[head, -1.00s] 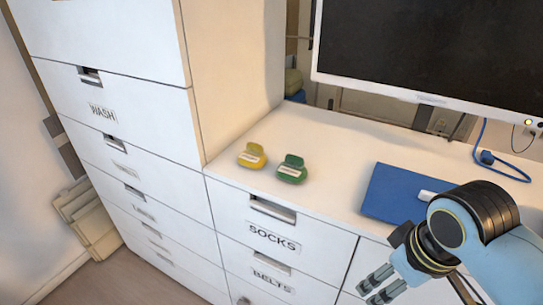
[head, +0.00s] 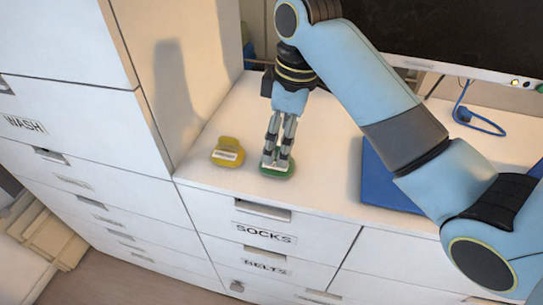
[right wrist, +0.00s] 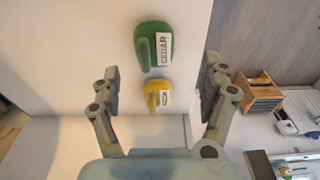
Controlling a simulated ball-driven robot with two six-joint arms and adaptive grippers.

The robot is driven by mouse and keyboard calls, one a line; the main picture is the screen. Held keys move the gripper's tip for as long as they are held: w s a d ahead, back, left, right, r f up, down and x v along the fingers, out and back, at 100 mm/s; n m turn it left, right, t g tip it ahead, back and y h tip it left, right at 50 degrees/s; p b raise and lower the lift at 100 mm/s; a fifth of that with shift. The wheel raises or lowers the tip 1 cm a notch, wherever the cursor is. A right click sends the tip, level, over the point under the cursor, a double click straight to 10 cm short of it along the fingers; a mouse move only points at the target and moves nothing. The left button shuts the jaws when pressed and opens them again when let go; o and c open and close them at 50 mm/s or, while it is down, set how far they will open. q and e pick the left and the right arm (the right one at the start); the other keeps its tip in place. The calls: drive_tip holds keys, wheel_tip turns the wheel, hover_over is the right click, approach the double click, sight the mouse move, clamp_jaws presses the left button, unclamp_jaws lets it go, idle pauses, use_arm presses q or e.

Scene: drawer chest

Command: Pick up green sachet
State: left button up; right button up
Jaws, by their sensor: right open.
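The green sachet (head: 278,175) lies on the white counter near its front edge, partly hidden by my right gripper in the head view. In the right wrist view the green sachet (right wrist: 146,50) shows a white label reading CEDAR. My right gripper (head: 276,163) points down at the green sachet from above. It is open and empty, its fingers (right wrist: 161,72) spread wide, with the green sachet toward the top of the wrist picture. I cannot tell the exact height or any contact. My left gripper is out of view.
A yellow sachet (head: 228,152) lies just left of the green one. A tall white cabinet (head: 90,120) rises at the left. A blue flat item (head: 378,185) lies to the right, partly behind my arm. A monitor (head: 440,30) stands behind, with a blue cable (head: 485,125).

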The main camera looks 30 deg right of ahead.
sight(276, 161)
drive_tip(key=f, duration=0.2)
drive_tip(key=shift+w+a+f, duration=0.1)
drive_tip(key=shift+w+f, duration=0.2)
drive_tip(key=f, duration=0.1)
drive_tip(key=f+p, duration=0.1)
drive_tip(key=f, duration=0.1)
drive_tip(key=shift+w+f, duration=0.3)
drive_tip(key=shift+w, duration=0.05)
drive_tip(key=shift+w+f, duration=0.1)
drive_tip(key=shift+f, duration=0.35)
drive_tip(key=c, duration=0.5)
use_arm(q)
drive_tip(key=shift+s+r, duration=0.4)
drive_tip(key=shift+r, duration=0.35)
use_arm(e)
drive_tip(key=c, duration=0.7)
